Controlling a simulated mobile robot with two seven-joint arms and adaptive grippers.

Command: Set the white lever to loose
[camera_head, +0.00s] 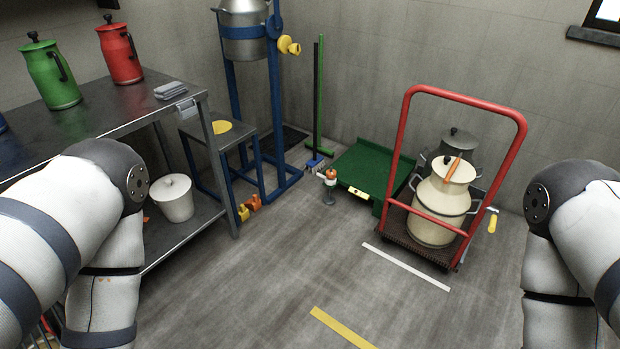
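I cannot clearly make out a white lever or its setting. A small part with a white upper end and a yellow lower end (492,221) shows at the right side of the red-framed cart (407,140); I cannot tell whether it is a lever. A pale yellow piece (359,193) sits on the front edge of the green platform (368,168). Links of my left and right arms show at the left and right edges, bent downward. Both grippers are out of view.
A cream can (436,205) and a grey pot (459,143) stand on the cart. A metal table (90,122) at left holds green (50,75) and red (119,53) jugs. A blue stand (274,115) carries a steel tank (244,30). The middle floor is clear.

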